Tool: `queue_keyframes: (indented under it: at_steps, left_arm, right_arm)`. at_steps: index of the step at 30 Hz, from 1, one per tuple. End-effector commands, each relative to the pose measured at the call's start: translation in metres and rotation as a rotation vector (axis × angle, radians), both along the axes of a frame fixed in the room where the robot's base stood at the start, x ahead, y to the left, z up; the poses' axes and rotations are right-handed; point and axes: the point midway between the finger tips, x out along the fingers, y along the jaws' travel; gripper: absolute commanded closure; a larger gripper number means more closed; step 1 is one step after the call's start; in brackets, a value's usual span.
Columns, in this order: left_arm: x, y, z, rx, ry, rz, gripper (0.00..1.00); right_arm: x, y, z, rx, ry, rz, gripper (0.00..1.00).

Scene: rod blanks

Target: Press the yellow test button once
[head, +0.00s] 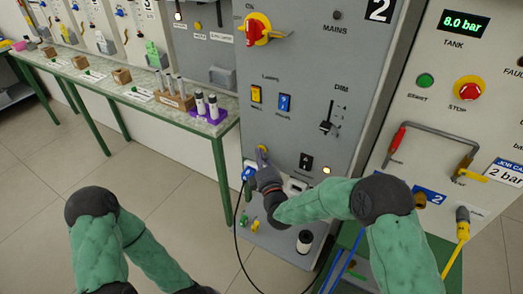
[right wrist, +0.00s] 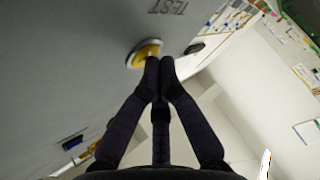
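The yellow test button (right wrist: 144,54) sits in a pale round collar on the grey panel, below the word TEST in the right wrist view. In the head view the button (head: 262,149) shows just above my right gripper (head: 265,162). My right gripper (right wrist: 160,66) is shut, its fingertips together with nothing between them. The tips overlap the button's lower right edge in the right wrist view; I cannot tell whether they touch it. My left arm shows at the lower left of the head view, but its gripper is out of frame.
The grey panel (head: 300,120) also carries a red and yellow rotary switch (head: 258,29), a yellow rocker (head: 256,94), a blue rocker (head: 284,103) and a DIM slider (head: 327,126). A blue plug with a black cable (head: 238,225) is close beside my right gripper. A bench (head: 150,105) stands left.

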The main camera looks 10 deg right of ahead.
Motion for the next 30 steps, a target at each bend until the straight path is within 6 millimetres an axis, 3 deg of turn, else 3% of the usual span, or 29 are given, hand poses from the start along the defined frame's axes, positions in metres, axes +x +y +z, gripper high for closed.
queue_keyframes:
  at_steps: [30]
  left_arm:
    - [0.0, 0.0, -0.003, 0.0, 0.0, 0.0, 1.0]
  right_arm:
    - [-0.012, 0.008, 0.001, 0.0, -0.002, -0.001, 1.0]
